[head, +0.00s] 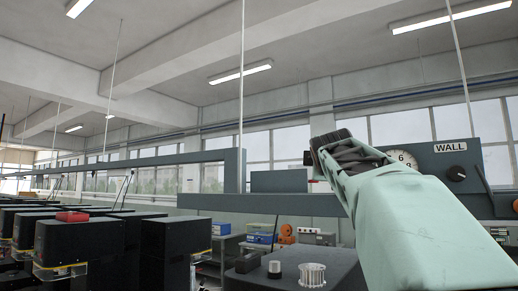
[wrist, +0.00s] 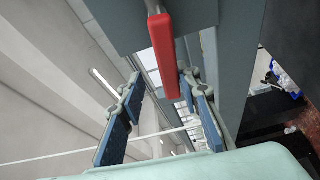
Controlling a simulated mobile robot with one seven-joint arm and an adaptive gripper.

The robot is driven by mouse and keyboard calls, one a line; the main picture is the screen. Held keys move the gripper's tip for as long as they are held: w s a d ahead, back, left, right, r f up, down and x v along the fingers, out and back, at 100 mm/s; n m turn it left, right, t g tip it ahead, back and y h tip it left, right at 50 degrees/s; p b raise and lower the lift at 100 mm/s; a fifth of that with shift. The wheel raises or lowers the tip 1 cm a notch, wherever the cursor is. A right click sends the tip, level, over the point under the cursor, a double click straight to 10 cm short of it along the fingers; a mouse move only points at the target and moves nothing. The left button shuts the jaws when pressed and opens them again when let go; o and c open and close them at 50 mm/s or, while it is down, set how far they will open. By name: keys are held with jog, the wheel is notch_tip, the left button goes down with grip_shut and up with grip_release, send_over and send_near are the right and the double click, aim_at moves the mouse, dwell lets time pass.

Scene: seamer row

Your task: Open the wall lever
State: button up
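The wall lever appears in the wrist view as a red bar-shaped handle (wrist: 163,52) hanging from a grey housing. My gripper (wrist: 160,98) is open, with a blue-padded finger on each side of the picture. The handle's lower end reaches into the gap between the fingertips and lies closer to the right finger; I cannot tell whether they touch. In the head view my gripper (head: 322,152) is raised before a dark panel with a sign reading WALL (head: 450,147). The red handle does not show there; my gripper and arm cover part of the panel.
The panel carries a white dial (head: 404,160), partly behind my arm, and a black knob (head: 456,173). A grey horizontal beam (head: 272,204) runs left of my gripper. Below stands a dark machine top with a white ribbed knob (head: 312,275). Black machines (head: 80,245) fill the left.

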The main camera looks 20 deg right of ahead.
jog(key=shift+r, duration=4.15)
